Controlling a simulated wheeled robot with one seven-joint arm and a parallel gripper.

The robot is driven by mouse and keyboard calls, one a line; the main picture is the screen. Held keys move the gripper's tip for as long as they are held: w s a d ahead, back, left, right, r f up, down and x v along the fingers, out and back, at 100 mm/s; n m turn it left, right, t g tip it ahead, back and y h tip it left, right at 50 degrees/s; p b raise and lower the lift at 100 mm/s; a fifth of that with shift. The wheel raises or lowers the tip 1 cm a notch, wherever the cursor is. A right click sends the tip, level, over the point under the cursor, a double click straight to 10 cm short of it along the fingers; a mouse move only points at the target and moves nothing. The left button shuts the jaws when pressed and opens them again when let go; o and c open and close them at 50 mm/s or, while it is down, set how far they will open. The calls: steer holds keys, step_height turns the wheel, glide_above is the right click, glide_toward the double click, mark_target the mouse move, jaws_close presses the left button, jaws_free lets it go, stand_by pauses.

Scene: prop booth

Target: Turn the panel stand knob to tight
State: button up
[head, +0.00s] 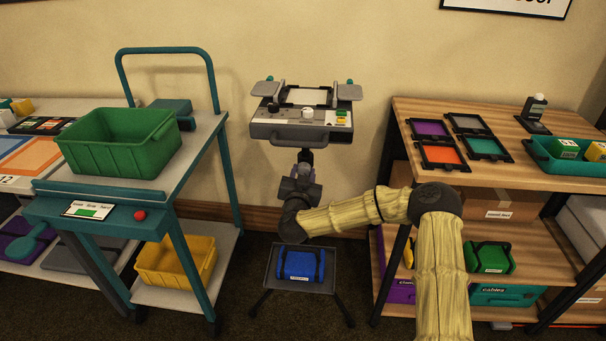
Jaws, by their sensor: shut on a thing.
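The panel stand holds a grey control panel (270,132) at its top, with a white round knob (308,112) and small coloured buttons on its face. The stand's pole runs down below the panel, mostly behind my arm. My gripper (305,160) is at the pole, just under the panel's front edge, and points up and away from me. It is shut on the stand knob, which my gripper and wrist hide. I cannot see which way the knob is set.
A low tray (324,286) on the stand's legs bears a blue case (298,263). A teal cart (190,165) with a green crate (115,150) stands close on the left. A wooden shelf unit (480,188) stands close on the right. Dark floor is clear in front of the stand.

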steer(key=shift+r+m, duration=0.1)
steer(key=shift+m, duration=0.2)
steer(key=shift+m+p, duration=0.7)
steer(key=shift+m, duration=0.4)
steer(key=m, duration=0.3)
steer(key=m+b, duration=0.1)
steer(key=m, duration=0.1)
steer(key=shift+f, duration=0.25)
steer(key=shift+m+b, duration=2.05)
steer(key=shift+m, duration=2.95)
steer(key=o, duration=1)
steer(key=shift+s, duration=0.15)
